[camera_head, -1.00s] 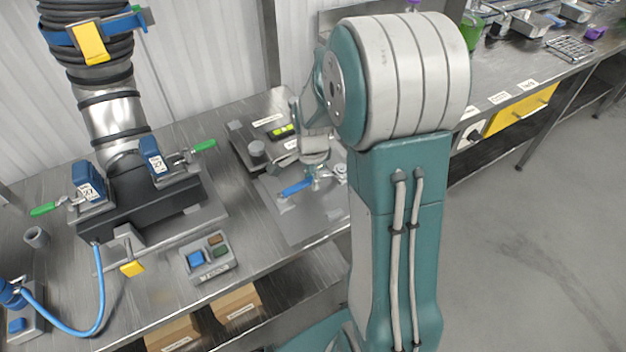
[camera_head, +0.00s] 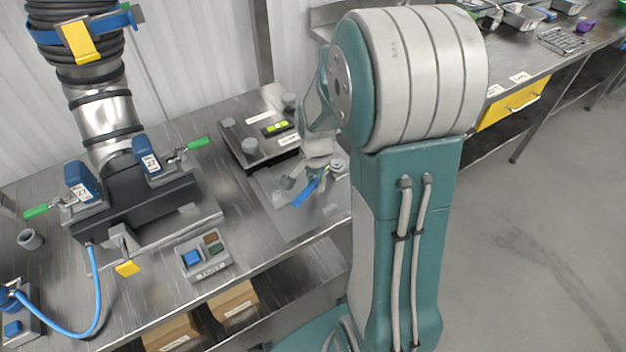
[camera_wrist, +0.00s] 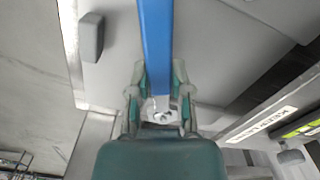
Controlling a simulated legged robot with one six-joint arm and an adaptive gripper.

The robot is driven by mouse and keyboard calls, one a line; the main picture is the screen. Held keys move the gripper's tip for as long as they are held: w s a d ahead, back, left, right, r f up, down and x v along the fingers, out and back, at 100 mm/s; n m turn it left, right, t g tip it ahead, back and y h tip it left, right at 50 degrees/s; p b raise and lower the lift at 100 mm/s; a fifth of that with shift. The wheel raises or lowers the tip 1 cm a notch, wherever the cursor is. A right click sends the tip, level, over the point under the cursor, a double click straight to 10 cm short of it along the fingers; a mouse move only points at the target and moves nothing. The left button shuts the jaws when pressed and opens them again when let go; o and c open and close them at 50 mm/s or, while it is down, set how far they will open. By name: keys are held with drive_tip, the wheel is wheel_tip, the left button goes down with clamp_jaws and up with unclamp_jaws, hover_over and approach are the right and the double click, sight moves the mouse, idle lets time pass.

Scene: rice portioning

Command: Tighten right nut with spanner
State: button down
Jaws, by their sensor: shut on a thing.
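My gripper (camera_head: 322,172) is over the grey mat on the bench, below the arm's wrist. It is shut on the blue-handled spanner (camera_head: 304,193), which slants down to the left in the head view. In the wrist view the fingers (camera_wrist: 160,95) close around the blue handle (camera_wrist: 155,45), which runs up out of the picture. The spanner's jaw end is not clear. A black block (camera_head: 135,205) under the ribbed hose carries a left blue clamp (camera_head: 82,182) and a right blue clamp (camera_head: 147,158), each with a green-tipped lever. I cannot make out the right nut itself.
A scale (camera_head: 262,135) stands behind the mat (camera_head: 285,222). A blue hose (camera_head: 98,300) loops at the left. Bare bench lies between the block and the mat.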

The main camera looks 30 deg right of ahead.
drive_tip(key=shift+r, duration=1.15)
idle(1.1)
drive_tip(key=shift+r, duration=1.95)
